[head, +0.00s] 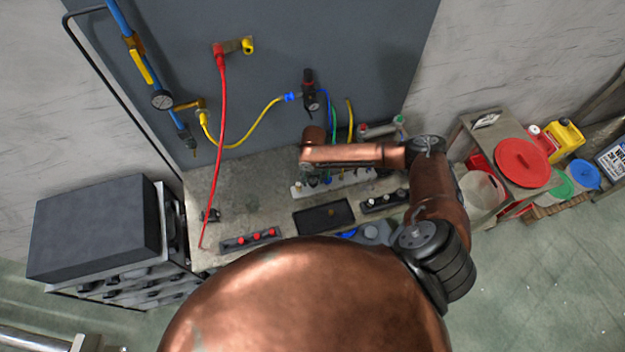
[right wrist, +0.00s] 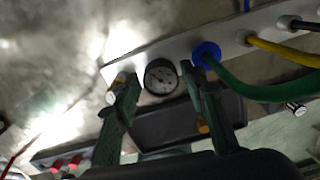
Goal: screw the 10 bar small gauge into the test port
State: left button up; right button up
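A small round gauge with a white dial and black rim (right wrist: 160,77) shows in the right wrist view, at the near edge of a pale port rail (right wrist: 145,62). Its label is too small to read. My right gripper (right wrist: 156,76) has its dark fingers spread on either side of the gauge. A gap shows at the left finger; the right finger is very close to the rim, and contact cannot be told. The rail also shows in the head view (head: 350,180), partly under my right forearm, which hides the gripper. Which opening is the test port cannot be told. My left gripper is not visible.
A black tray (head: 323,216) lies in front of the rail. A blue collar with a green hose (right wrist: 206,52), a yellow hose and a black hose plug into the rail right of the gauge. A strip with red knobs (head: 250,240) and a black cabinet (head: 95,228) stand left.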

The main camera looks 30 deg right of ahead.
jog(key=n, duration=0.4)
jog(key=shift+n+b, duration=0.35)
jog(key=shift+n, duration=0.05)
jog(key=n, duration=0.4)
jog(key=shift+c, duration=0.3)
